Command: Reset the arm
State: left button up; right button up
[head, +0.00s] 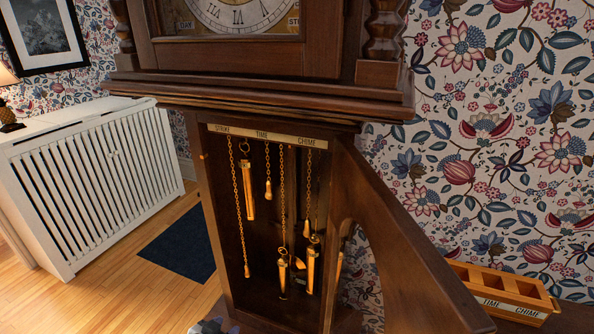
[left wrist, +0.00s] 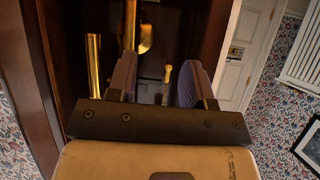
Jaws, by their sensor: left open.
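My left gripper (left wrist: 158,78) is open in the left wrist view, its two dark, padded fingers apart in front of the clock case. A small brass piece (left wrist: 167,75) shows between the fingers, apparently behind them; nothing looks gripped. In the head view only a small bluish patch at the bottom edge may belong to this gripper. My right gripper is in neither view. The clock case (head: 215,215) stands open, with one brass weight (head: 249,190) hanging high at left and two brass weights, one (head: 283,270) and another (head: 313,265), hanging low.
The open case door (head: 400,240) swings out to the right. A wooden crate (head: 500,285) with TIME and CHIME labels stands beyond it. A white slatted cabinet (head: 95,180) and a dark blue mat (head: 180,245) lie left, with bare floor around.

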pick_arm(q)
jog(key=s+a+r+n+g+y+p, duration=0.15)
jog(key=s+r+y+p, duration=0.3)
jog(key=s+r, duration=0.85)
jog(key=s+n+g+p, duration=0.2)
jog(key=s+g+p, duration=0.7)
jog(key=s, duration=1.8)
notch_tip(320, 180, up, 37)
jog(key=t+p, duration=0.3)
jog(key=p, duration=3.7)
jog(key=shift+w+d+f, duration=0.15)
jog(key=shift+w+f, duration=0.05)
jog(key=shift+w, duration=0.05)
